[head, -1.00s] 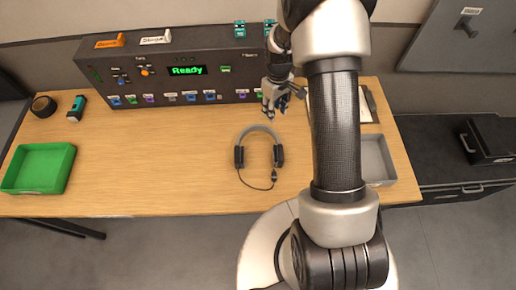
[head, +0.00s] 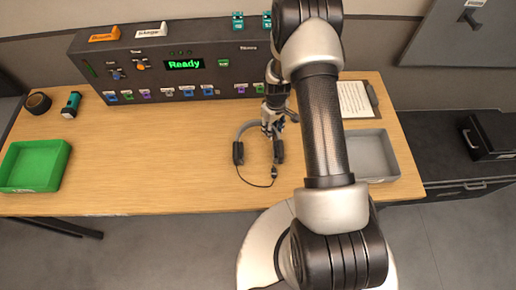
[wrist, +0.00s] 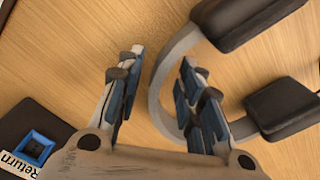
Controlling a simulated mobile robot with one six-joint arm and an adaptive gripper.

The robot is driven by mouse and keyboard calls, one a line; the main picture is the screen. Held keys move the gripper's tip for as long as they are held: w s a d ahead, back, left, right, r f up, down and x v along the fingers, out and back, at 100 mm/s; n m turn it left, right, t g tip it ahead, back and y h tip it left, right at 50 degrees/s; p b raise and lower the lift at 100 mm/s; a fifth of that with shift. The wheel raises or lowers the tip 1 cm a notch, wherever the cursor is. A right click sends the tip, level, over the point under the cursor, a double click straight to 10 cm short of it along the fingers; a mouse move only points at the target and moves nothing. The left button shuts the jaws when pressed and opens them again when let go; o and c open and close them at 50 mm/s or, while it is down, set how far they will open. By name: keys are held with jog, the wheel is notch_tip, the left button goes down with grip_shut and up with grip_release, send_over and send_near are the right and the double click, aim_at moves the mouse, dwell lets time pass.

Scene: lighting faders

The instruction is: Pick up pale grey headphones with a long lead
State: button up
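The pale grey headphones (head: 249,126) lie on the wooden table with dark ear cups (head: 238,152) and a dark lead (head: 258,184) curling toward the front edge. In the head view my gripper (head: 268,132) is at the right part of the headband, partly covering it. In the wrist view my gripper (wrist: 162,58) is open, and the curved headband (wrist: 157,88) shows between its fingers, closer to the right finger, which hides part of it. Both ear cups (wrist: 280,108) are right of the fingers. I cannot tell whether a finger touches the band.
A console (head: 160,62) with a green "Ready" display and coloured faders stands behind. A green tray (head: 63,165) is at left, a grey tray (head: 392,160) at right, and a clipboard (head: 373,94) behind it. A tape roll (head: 37,103) and teal-black item (head: 71,104) lie back left.

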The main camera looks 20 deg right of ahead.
jog(key=shift+f, duration=0.65)
jog(key=shift+r, duration=0.1)
jog(key=shift+c, duration=0.4)
grip_shut()
